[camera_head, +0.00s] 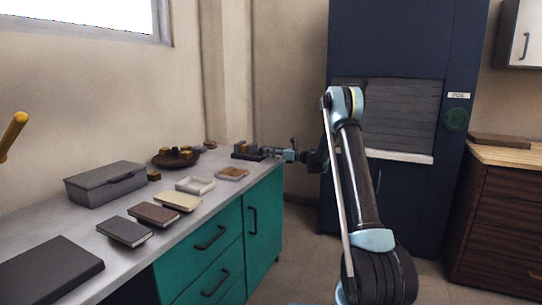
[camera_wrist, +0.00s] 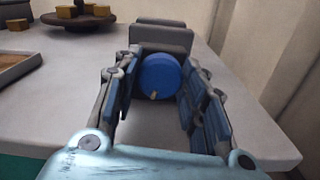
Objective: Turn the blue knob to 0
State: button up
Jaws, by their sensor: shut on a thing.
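The blue knob (camera_wrist: 158,76) is round and faces me in the wrist view, on the front of a dark grey box (camera_wrist: 162,38). A small pale pointer mark shows at the knob's lower edge, slightly left of its middle. No 0 or other scale marks are legible. My gripper (camera_wrist: 160,84) has one finger on each side of the knob and is shut on it. In the head view my gripper (camera_head: 284,155) is at the far right end of the counter, beside the dark box (camera_head: 247,151). The knob cannot be made out there.
The grey counter (camera_head: 183,222) holds a lidded grey box (camera_head: 106,183), several small books, a white tray (camera_head: 195,185), a wooden tray (camera_head: 232,174) and a round dark stand (camera_head: 175,158) with yellowish blocks. Teal drawers (camera_head: 210,262) are below. A dark blue cabinet (camera_head: 400,60) stands behind my arm.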

jog(key=shift+w+n, duration=0.1)
jog(key=shift+n, duration=0.2)
jog(key=n, duration=0.4)
jog(key=shift+n, duration=0.3)
jog(key=n, duration=1)
jog(key=shift+n, duration=0.4)
jog(key=shift+s+f+n, duration=0.1)
jog(key=shift+n, duration=1.1)
jog(key=shift+s+f+n, duration=0.1)
jog(key=shift+n, duration=1.1)
jog(key=shift+a, duration=0.1)
jog(key=o, duration=1.1)
jog(key=shift+c, duration=0.2)
